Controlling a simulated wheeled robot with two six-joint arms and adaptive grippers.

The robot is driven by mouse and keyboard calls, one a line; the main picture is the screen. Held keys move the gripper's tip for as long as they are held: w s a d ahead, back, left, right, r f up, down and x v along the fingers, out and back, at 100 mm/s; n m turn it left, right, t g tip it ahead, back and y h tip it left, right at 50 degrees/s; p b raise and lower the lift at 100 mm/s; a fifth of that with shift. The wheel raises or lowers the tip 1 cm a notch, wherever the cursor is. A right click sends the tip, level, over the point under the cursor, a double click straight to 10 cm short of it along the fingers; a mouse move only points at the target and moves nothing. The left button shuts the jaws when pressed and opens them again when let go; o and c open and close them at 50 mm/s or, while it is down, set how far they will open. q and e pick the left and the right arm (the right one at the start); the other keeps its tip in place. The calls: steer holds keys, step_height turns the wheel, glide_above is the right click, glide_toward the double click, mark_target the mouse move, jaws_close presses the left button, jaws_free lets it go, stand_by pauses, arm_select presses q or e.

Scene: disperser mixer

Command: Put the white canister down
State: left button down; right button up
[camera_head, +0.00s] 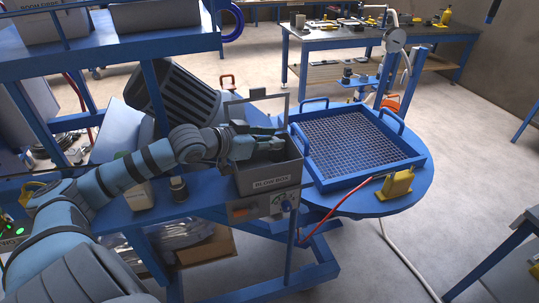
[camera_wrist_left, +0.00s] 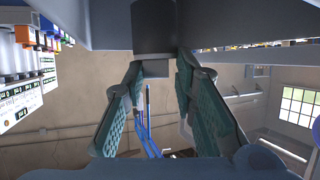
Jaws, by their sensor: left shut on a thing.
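My left gripper (camera_head: 262,146) reaches into the open top of a grey box (camera_head: 266,181) labelled "BLOW BOX". Its teal fingers also show in the left wrist view (camera_wrist_left: 165,75). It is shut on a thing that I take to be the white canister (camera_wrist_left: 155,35). In the left wrist view this thing is a dark, shadowed shape by the fingertips, so its white colour does not show. In the head view it is hidden by the fingers and box walls. My right gripper is out of view.
A pale bottle (camera_head: 138,193) and a small dark jar (camera_head: 178,189) stand on the blue bench left of the box. Right of the box, a blue mesh tray (camera_head: 423,160) sits on a round blue table (camera_head: 345,205) with a yellow block (camera_head: 397,185). The box's raised lid frame (camera_head: 257,96) stands behind the gripper.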

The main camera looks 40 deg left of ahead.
mark_target(270, 152)
arm_select(q)
steer(key=shift+d+f+b, duration=0.1)
steer(key=shift+f+b, duration=0.2)
steer(key=shift+f, duration=1.6)
steer(key=c, duration=1.3)
jaws_free()
